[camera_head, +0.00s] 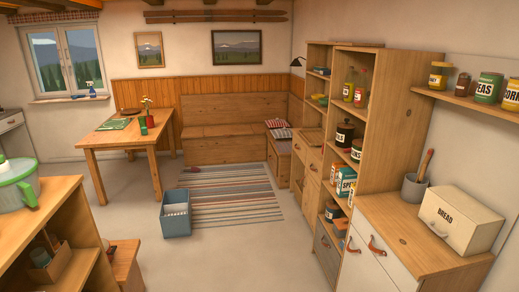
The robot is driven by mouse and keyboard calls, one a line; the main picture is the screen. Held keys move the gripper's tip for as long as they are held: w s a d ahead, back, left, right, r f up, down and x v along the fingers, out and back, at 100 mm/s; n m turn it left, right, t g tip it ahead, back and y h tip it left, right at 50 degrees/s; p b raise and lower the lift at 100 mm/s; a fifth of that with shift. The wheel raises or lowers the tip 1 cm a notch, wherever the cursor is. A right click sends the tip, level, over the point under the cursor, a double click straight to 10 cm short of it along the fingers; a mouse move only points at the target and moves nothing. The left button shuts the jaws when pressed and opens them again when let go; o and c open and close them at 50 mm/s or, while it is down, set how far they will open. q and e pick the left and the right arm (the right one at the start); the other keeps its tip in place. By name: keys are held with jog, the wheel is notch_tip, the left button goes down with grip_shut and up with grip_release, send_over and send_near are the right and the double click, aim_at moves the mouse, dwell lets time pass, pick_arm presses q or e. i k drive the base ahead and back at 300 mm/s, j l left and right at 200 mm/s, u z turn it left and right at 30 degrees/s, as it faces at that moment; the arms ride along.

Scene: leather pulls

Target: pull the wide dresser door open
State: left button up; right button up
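A wooden dresser (416,228) stands at the lower right. Its front has white door panels (362,268), which look shut and are cut off by the bottom edge of the picture. Two brown leather pulls show on these panels, a left one (352,246) and a right one (377,246). A grey panel (326,252) with a leather pull sits farther left, under the open shelves. I cannot tell for sure which panel is the wide door. Neither of my grippers is in view.
A white bread box (461,219) and a grey pot (414,187) stand on the dresser top. A blue-grey bin (176,219) stands on the floor by a striped rug (235,194). A wooden counter (50,212) is at left. The floor before the dresser looks clear.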

aim_at(310, 187)
jog(key=i+l+u, duration=0.2)
jog(key=i, duration=1.5)
jog(key=i+j+z, duration=0.1)
jog(key=i+z, duration=0.2)
jog(key=i, duration=0.25)
jog(key=i+j+z, duration=0.35)
jog(key=i, duration=0.2)
jog(key=i+j+z, duration=0.3)
jog(key=i, duration=0.2)
jog(key=i+j+z, duration=0.2)
jog(key=i+z, duration=0.2)
jog(key=i+j+z, duration=0.3)
jog(key=z, duration=0.15)
jog(key=i+j+z, duration=0.25)
jog(key=j+z, duration=0.15)
